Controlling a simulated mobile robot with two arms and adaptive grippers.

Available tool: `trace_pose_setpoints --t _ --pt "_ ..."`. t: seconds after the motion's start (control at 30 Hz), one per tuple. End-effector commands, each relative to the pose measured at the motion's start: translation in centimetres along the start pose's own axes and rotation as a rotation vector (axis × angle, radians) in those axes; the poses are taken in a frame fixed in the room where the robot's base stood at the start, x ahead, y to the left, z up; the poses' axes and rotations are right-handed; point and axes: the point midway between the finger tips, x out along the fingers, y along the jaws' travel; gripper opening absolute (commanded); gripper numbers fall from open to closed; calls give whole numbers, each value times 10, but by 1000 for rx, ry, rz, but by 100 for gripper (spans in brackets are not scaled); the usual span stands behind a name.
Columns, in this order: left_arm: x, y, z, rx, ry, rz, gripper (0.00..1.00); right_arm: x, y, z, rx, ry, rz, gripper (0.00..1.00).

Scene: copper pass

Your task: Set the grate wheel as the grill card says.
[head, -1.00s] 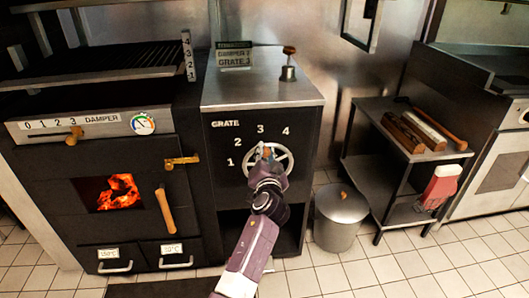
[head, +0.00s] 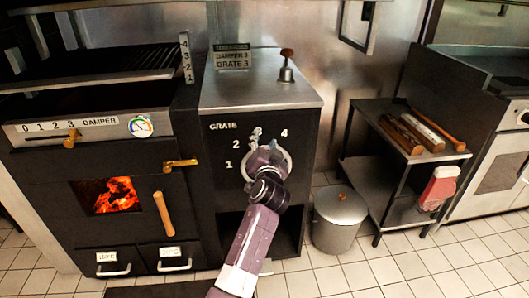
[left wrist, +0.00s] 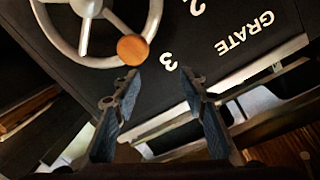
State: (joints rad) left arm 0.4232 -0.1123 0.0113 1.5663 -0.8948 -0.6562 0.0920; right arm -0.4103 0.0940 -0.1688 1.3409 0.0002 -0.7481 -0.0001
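The grate wheel (head: 287,160) is a silver spoked wheel on the black cabinet front, with numbers 1 to 4 around it. My left arm covers much of it in the head view. In the left wrist view its orange-brown knob (left wrist: 132,48) sits on the rim in line with the numeral 3. My left gripper (head: 264,140) is over the top of the wheel, covering the 3. In the left wrist view its fingers (left wrist: 160,84) are apart and empty, just off the knob. The grill card (head: 233,58) reads "DAMPER 3, GRATE 3". My right gripper is not in view.
A bell (head: 286,70) with a red-brown handle stands on the steel cabinet top (head: 255,95). The firebox (head: 108,194) glows at left. The damper handle (head: 72,137) is below its 3. A lidded bin (head: 339,220) and a log shelf (head: 390,155) stand at right.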

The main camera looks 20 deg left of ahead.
Motion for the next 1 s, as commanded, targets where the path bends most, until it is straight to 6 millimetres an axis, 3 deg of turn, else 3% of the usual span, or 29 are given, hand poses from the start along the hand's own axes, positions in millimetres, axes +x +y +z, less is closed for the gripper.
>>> trace_pose_setpoints --t 0.1,0.33,0.87,1.0 --pt "-2 -14 -20 -3 3 -2 39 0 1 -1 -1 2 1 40" --pt "-4 -28 -40 0 0 1 39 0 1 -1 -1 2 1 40" --pt "-4 -29 -42 1 -1 2 39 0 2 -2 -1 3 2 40" --pt "-3 -22 -34 38 -14 16 39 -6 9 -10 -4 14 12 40"
